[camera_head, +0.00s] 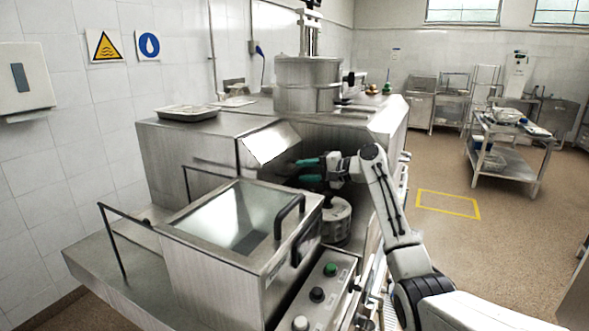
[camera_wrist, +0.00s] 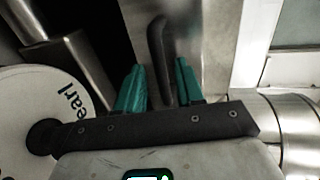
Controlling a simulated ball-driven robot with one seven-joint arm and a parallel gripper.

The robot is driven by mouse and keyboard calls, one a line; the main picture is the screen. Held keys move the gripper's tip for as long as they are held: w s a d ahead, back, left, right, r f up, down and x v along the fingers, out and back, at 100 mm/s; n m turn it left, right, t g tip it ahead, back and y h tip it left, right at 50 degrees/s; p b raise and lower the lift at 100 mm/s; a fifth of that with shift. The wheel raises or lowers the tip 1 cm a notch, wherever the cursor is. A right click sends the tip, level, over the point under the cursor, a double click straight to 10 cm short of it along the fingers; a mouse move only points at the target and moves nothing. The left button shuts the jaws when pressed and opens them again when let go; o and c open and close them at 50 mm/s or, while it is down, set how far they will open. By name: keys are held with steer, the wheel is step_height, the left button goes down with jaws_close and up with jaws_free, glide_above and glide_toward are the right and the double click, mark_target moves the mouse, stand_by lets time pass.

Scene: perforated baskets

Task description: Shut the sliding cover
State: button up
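The metal box in front of me carries a flat cover with a clear pane (camera_head: 235,218) and a black bar handle (camera_head: 290,215). Behind it stands a machine part with a shiny slanted metal panel (camera_head: 268,145). I cannot tell for certain which of these is the sliding cover. My gripper (camera_head: 309,170) has teal fingers that point left beside the slanted panel. In the wrist view my gripper (camera_wrist: 160,80) is open, with a dark curved handle (camera_wrist: 160,50) between its fingers and small gaps on both sides. The handle's far end meets a metal surface.
A control strip with round buttons (camera_head: 317,294) runs along the box's right side. A round metal pot (camera_head: 307,84) stands behind, and a tray (camera_head: 187,112) lies on the machine at left. The floor to the right is clear around a yellow marked rectangle (camera_head: 447,204).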

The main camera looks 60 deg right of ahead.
mark_target(298, 171)
steer(key=shift+p+x, duration=0.3)
steer(key=shift+x, duration=1.6)
steer(key=shift+c, duration=0.2)
jaws_close()
